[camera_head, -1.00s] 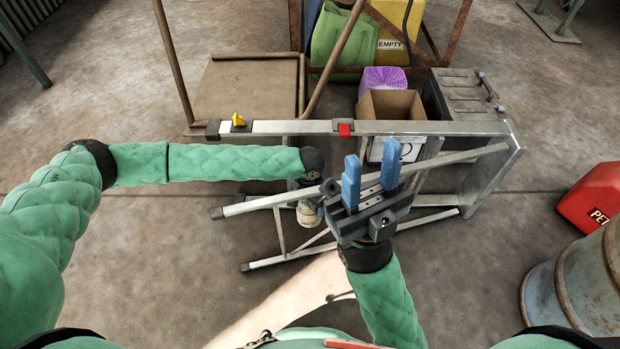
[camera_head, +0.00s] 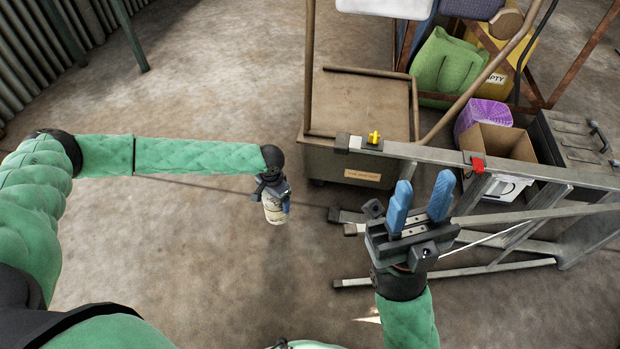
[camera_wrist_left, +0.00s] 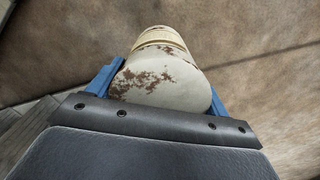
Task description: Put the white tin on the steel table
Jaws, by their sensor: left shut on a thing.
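The white tin (camera_head: 274,212) is a worn white cylinder with rust patches. My left gripper (camera_head: 273,198) is shut on it and holds it out in front of me, above bare floor. In the left wrist view the tin (camera_wrist_left: 158,82) sits between the two blue fingers of my left gripper (camera_wrist_left: 160,90), its rusty end facing the camera. My right gripper (camera_head: 419,208) is empty, its two blue fingers apart and pointing up, in front of the ladder.
A cardboard box (camera_head: 480,150), purple basket (camera_head: 484,112) and green bag (camera_head: 445,62) are beyond. Floor at left is clear.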

